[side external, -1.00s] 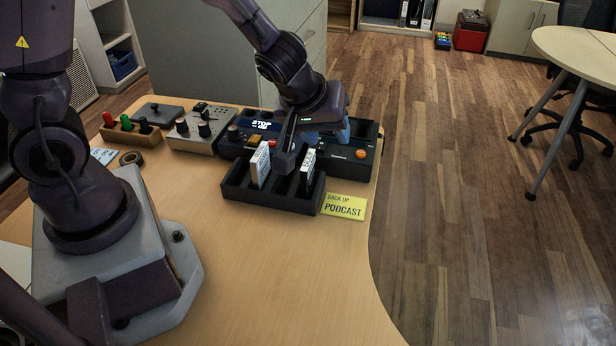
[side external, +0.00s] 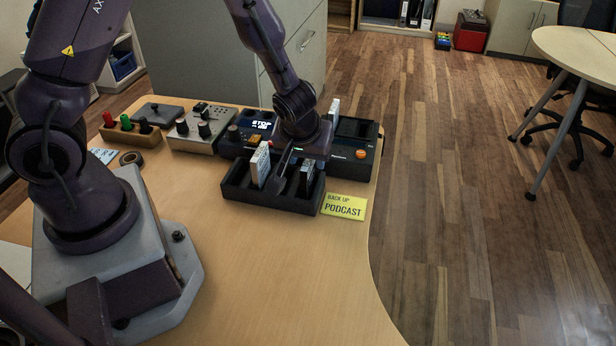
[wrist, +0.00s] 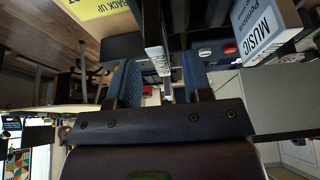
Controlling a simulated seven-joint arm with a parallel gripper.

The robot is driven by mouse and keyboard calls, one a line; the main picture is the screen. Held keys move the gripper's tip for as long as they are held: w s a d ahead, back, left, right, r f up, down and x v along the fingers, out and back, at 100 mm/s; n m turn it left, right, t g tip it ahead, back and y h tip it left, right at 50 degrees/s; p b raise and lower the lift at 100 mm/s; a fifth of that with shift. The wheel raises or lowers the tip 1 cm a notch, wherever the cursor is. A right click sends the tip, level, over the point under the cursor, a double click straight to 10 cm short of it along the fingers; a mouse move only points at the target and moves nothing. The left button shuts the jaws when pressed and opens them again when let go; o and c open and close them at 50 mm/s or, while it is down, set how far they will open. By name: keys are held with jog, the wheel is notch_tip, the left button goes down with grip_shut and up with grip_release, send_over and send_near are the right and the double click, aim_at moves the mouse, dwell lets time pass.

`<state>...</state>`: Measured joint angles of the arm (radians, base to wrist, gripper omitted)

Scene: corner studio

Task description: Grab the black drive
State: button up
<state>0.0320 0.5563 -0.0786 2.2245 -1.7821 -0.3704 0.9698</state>
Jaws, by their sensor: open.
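A dark drive with a white label (side external: 307,173), which looks like the black drive, stands in the right part of a black slotted tray (side external: 285,205). My gripper (side external: 293,170) is over the tray, partly hiding its contents. In the wrist view my gripper (wrist: 160,82) is open, its blue-padded fingers apart, with the narrow edge of a white-labelled drive (wrist: 156,40) showing between them. Whether the fingers touch it I cannot tell. A light drive (side external: 260,165) stands in the tray's left part; a light drive marked MUSIC (wrist: 262,28) shows in the wrist view.
A yellow BACK UP PODCAST note (side external: 344,207) lies right of the tray. Behind the tray is a black device with an orange knob (side external: 360,154), and a white upright piece (side external: 333,110) stands beside it. A mixer (side external: 198,128) is at left. The front tabletop is clear.

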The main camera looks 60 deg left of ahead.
jog(key=x, duration=0.4)
jog(key=shift+f, duration=0.1)
jog(key=shift+c, duration=0.3)
grip_shut()
